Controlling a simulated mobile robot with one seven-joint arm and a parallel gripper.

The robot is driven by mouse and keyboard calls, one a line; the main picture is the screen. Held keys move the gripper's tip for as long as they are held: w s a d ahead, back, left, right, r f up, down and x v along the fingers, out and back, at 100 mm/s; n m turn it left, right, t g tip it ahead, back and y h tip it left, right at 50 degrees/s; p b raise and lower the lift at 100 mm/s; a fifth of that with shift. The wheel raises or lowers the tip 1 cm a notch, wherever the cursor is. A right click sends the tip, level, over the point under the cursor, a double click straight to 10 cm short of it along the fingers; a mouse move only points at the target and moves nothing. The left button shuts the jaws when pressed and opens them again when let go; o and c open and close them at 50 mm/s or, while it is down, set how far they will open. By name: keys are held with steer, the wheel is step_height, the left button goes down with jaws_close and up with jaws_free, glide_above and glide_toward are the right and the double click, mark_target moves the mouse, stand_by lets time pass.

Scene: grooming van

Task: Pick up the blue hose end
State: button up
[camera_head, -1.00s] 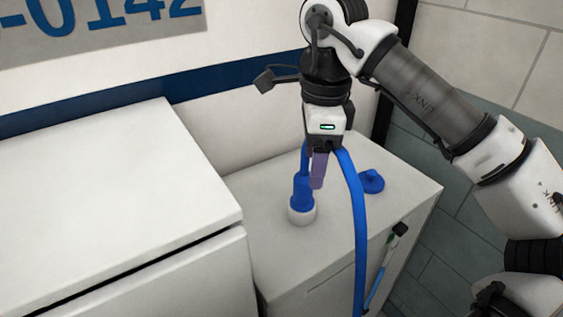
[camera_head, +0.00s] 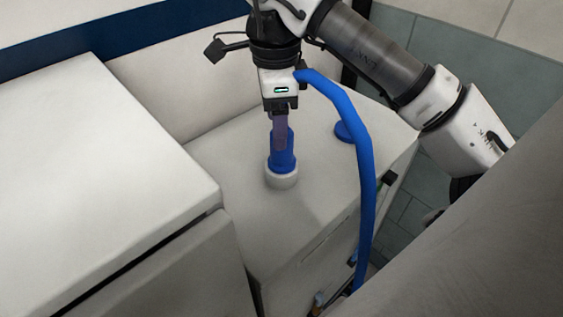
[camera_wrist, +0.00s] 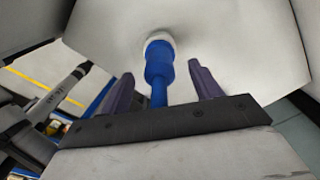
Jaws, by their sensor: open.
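The blue hose end (camera_head: 288,163) stands upright in a short white round base (camera_head: 282,181) on the low white cabinet. In the wrist view the hose end (camera_wrist: 159,62) lies between my two purple fingers, with a gap on each side. My gripper (camera_head: 281,146) is open, pointing down over the hose end; its fingers partly hide the blue shaft in the head view. Whether a finger touches it, I cannot tell. A blue hose (camera_head: 366,185) arches from beside my gripper down over the cabinet's front edge.
A blue round knob-like piece (camera_head: 344,132) sits on the cabinet top (camera_head: 225,165) behind and right of the hose end. A taller white cabinet (camera_head: 100,160) stands close on the left. A large grey surface (camera_head: 480,250) covers the lower right. The back wall is near.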

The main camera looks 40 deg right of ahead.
steer(key=f+b, duration=0.1)
steer(key=f, duration=0.1)
steer(key=f+b, duration=0.2)
steer(key=f, duration=0.1)
steer(key=shift+s+d+f, duration=0.25)
steer(key=shift+d+f, duration=0.05)
steer(key=shift+f, duration=0.05)
steer(key=shift+r, duration=0.1)
steer(key=shift+c, duration=0.2)
steer(key=c, duration=1.3)
steer(key=shift+o, duration=0.2)
step_height(320, 180, up, 20)
steer(key=p, duration=0.8)
steer(key=shift+p, duration=0.35)
